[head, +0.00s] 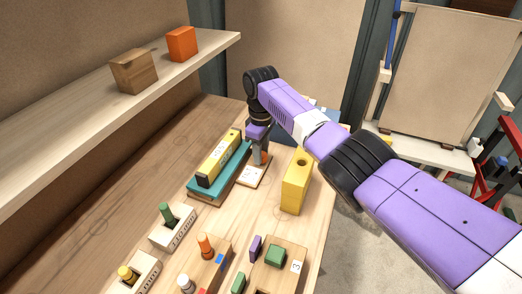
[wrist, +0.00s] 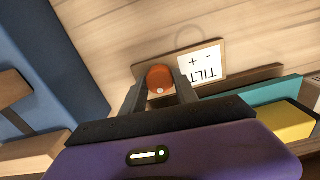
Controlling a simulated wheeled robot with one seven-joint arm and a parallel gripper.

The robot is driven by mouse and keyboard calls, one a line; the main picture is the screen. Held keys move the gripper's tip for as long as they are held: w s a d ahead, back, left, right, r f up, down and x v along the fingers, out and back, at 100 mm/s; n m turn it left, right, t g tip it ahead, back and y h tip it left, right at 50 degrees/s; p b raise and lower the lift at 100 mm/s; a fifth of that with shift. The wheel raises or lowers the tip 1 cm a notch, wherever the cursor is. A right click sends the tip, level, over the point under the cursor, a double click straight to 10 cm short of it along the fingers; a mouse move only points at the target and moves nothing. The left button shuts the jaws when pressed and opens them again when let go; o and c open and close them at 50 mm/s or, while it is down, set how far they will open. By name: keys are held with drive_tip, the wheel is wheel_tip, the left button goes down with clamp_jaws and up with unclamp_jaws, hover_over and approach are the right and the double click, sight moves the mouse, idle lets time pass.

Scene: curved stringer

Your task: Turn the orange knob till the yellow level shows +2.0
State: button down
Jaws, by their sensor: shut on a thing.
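The orange knob (wrist: 160,79) sits on a small wooden plate beside a white label (wrist: 203,63) reading "TILT" with plus and minus signs. My gripper (wrist: 161,88) is shut on the knob, one finger on each side, and it also shows in the head view (head: 260,158), pointing down at the plate. The yellow level (head: 220,158) lies on a teal platform (head: 238,178) just left of the plate in the head view. A dark display shows on the level's end, but its reading is too small to tell. Part of the level (wrist: 285,122) also shows in the wrist view.
A yellow block with a hole (head: 297,182) stands close to the right of the plate. Blocks with coloured pegs (head: 172,230) fill the front of the bench. A shelf (head: 110,95) with a brown block (head: 134,72) and an orange block (head: 182,44) hangs at the left.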

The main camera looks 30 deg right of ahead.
drive_tip(key=m+p, duration=0.1)
drive_tip(key=m, duration=0.5)
drive_tip(key=shift+r+m+p, duration=0.1)
drive_tip(key=shift+m+p, duration=0.2)
drive_tip(key=m, duration=0.6)
drive_tip(key=shift+p, duration=0.35)
drive_tip(key=c, duration=0.9)
unclamp_jaws()
drive_tip(key=shift+c, duration=0.2)
wheel_tip(320, 180, up, 8)
drive_tip(key=shift+f, duration=0.1)
